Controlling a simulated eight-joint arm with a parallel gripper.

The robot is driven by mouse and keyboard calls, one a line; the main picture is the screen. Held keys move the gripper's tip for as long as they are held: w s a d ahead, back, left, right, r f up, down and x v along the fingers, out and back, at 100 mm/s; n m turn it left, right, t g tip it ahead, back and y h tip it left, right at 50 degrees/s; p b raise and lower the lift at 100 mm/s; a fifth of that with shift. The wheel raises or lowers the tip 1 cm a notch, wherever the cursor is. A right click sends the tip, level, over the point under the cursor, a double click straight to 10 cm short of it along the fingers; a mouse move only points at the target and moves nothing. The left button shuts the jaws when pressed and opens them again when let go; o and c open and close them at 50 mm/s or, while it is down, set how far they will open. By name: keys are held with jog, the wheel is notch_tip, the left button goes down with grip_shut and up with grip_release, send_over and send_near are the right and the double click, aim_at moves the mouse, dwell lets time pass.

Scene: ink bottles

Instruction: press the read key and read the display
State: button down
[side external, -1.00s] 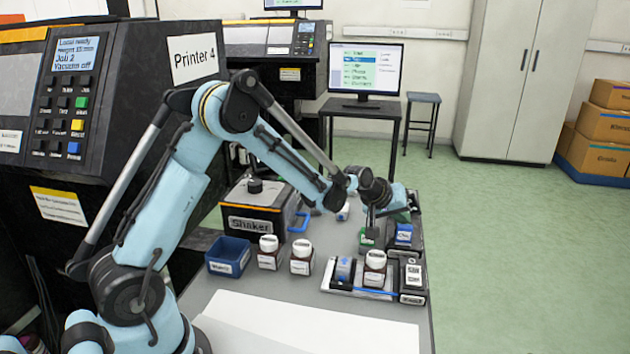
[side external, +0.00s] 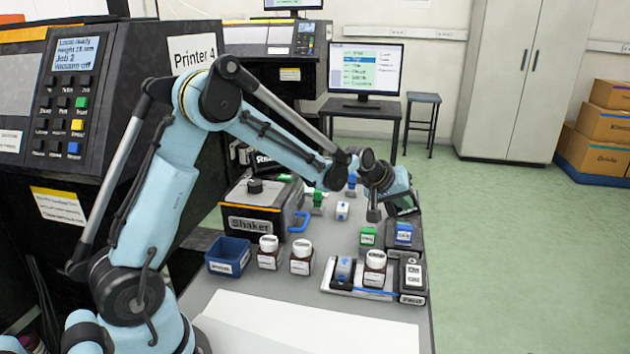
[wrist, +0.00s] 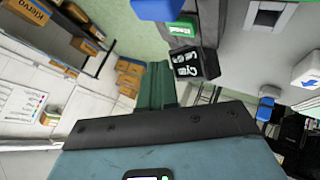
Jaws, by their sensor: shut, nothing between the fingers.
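My gripper (side external: 374,206) is in the air over the far right part of the table, its fingers pointing down and together with nothing held. A small black device (side external: 412,272) with white labelled patches stands at the table's right edge, beside a white tray (side external: 340,287). I cannot read its patches or tell which is the read key. Another dark device (side external: 402,208) is partly hidden behind my wrist. In the wrist view, a black box with white markings (wrist: 187,62) lies near a green block (wrist: 182,28).
A brown ink bottle (side external: 375,268) stands on the tray. Green (side external: 367,236) and blue (side external: 404,234) blocks are close below my gripper. Two more bottles, a blue bin (side external: 228,256) and the shaker (side external: 262,210) stand left. The printer panel (side external: 78,52) shows small text.

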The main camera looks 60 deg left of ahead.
jog(key=shift+r, duration=1.25)
jog(key=shift+s+r, duration=0.1)
jog(key=s+d+r+m+g, duration=0.1)
jog(key=s+d+m, duration=0.2)
jog(key=s, duration=1.1)
jog(key=s+d+r+m+g, duration=0.1)
jog(key=s+d+m, duration=0.3)
jog(key=s, duration=1)
jog(key=shift+r+m, duration=0.35)
jog(key=shift+m, duration=0.35)
